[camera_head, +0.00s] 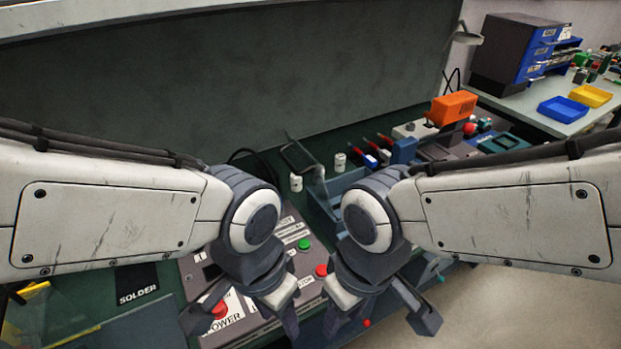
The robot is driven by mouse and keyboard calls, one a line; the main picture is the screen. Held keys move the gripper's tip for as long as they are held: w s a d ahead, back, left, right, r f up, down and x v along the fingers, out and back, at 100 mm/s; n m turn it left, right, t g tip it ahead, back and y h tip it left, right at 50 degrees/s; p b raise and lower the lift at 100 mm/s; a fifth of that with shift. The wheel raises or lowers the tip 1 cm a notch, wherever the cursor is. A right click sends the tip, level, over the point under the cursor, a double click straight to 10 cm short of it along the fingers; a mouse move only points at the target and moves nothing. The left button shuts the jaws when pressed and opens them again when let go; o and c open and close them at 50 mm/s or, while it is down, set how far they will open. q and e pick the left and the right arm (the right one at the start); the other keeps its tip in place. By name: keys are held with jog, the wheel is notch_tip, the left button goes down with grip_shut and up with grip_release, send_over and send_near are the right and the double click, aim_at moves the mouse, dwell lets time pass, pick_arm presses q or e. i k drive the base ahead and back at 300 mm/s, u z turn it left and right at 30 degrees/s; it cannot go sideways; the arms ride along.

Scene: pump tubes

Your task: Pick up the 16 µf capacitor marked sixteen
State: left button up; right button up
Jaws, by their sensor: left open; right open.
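Two small white cylinders that look like capacitors stand upright on the green bench: a nearer-left cylinder (296,183) and a farther-right cylinder (340,162). Their markings are too small to read, so I cannot tell which is marked sixteen. My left gripper (243,316) is open and empty over the grey control box. My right gripper (378,318) is open and empty near the bench's front edge. Both grippers are nearer to me than the cylinders and touch neither.
The control box (290,222) has a green button (304,244) and red buttons. A blue-grey bin (325,196) stands beside the cylinders. An orange device (452,108) and tools stand right of them. A dark panel (240,80) rises behind the bench.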

aim_at(340, 162)
jog(key=z, duration=2.3)
jog(key=i, duration=1.6)
jog(key=u, duration=3.2)
jog(key=i, duration=0.5)
jog(key=u, duration=0.1)
